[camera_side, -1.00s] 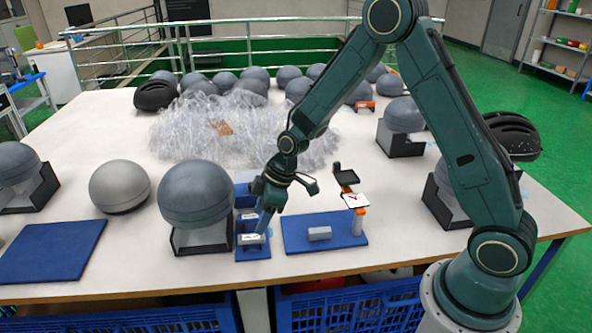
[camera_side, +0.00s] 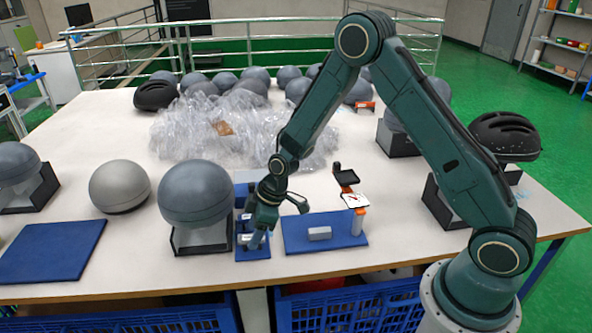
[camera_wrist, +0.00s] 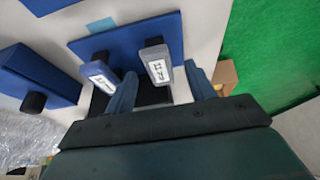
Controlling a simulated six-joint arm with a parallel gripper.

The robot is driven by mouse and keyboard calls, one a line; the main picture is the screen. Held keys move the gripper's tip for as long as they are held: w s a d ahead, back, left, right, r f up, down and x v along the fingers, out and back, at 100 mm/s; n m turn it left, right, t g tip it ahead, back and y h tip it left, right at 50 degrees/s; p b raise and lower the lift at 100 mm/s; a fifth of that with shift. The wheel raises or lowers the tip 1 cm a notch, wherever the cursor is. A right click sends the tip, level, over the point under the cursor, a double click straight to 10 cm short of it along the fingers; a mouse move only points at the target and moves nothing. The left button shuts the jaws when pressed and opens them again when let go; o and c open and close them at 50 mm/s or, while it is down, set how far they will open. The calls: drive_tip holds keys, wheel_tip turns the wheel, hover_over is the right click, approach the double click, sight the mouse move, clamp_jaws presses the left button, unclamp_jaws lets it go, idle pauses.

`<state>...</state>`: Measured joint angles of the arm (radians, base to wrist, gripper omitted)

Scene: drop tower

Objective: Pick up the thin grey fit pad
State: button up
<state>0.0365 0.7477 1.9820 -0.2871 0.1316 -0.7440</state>
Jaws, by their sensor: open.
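I cannot read the labels or tell for sure which pad is the thin one. My gripper is open, with a finger on each side of the gap; contact with the pad cannot be made out. In the side view my gripper (camera_side: 258,240) is low over the front of the blue holder (camera_side: 252,255) and partly hides the pads.
A large grey dome on a black stand (camera_side: 196,195) is close left of my gripper. Clear plastic wrap (camera_side: 235,130) is heaped behind.

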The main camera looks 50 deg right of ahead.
idle(0.5)
drive_tip(key=c, duration=1)
drive_tip(key=shift+c, duration=0.2)
drive_tip(key=shift+r, duration=0.1)
wheel_tip(320, 180, up, 20)
idle(0.6)
